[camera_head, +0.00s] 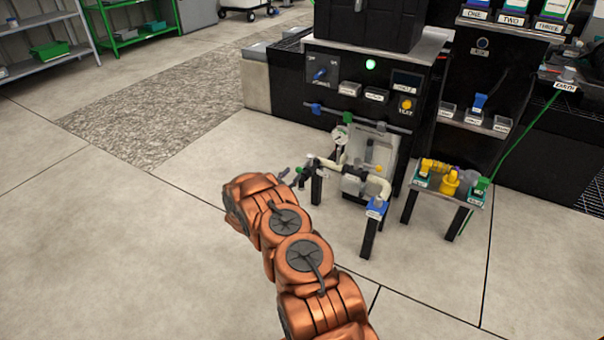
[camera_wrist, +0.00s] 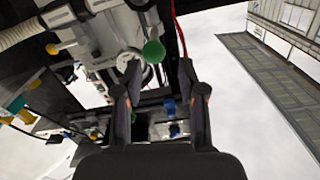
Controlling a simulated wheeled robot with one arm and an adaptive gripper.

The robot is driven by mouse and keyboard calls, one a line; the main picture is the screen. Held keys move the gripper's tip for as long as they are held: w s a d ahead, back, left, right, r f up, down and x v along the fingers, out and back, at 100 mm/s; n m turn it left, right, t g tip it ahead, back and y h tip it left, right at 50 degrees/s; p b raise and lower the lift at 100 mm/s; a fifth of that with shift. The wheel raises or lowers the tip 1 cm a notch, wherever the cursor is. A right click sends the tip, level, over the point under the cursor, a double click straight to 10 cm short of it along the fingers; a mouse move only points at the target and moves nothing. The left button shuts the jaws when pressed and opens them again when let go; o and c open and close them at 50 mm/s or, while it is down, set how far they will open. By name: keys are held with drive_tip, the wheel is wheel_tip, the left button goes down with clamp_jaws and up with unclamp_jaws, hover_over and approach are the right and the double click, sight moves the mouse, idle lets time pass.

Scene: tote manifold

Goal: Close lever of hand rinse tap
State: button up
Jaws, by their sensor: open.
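My gripper (camera_head: 298,177) is at the far end of my copper arm, just left of a pale pipe assembly (camera_head: 345,170). In the wrist view its two dark fingers (camera_wrist: 157,80) stand wide apart with nothing held between them. A round green knob (camera_wrist: 153,51) appears between and beyond the fingertips; contact is not visible. In the head view a horizontal grey pipe behind carries a blue handle (camera_head: 317,108) and a green handle (camera_head: 347,117). No readable label shows which handle belongs to the hand rinse tap. The lever's exact position cannot be told.
A pressure gauge (camera_head: 340,136) and a grey basin-like unit (camera_head: 372,155) stand behind the pipes. A black control panel (camera_head: 365,85) rises above them. A small stand with yellow fittings (camera_head: 447,182) is at right. The floor (camera_head: 130,250) at left is clear.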

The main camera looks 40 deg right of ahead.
sight(302, 165)
drive_tip(key=shift+s+d+f, duration=0.3)
drive_tip(key=shift+d+f, duration=0.05)
drive_tip(key=shift+f, duration=0.05)
drive_tip(key=b+x, duration=0.2)
drive_tip(key=x, duration=0.3)
drive_tip(key=shift+d, duration=0.3)
drive_tip(key=shift+b+x, duration=0.4)
drive_tip(key=shift+x, duration=0.5)
drive_tip(key=shift+r, duration=0.15)
drive_tip(key=shift+c, duration=0.2)
clamp_jaws()
drive_tip(key=shift+a, duration=0.15)
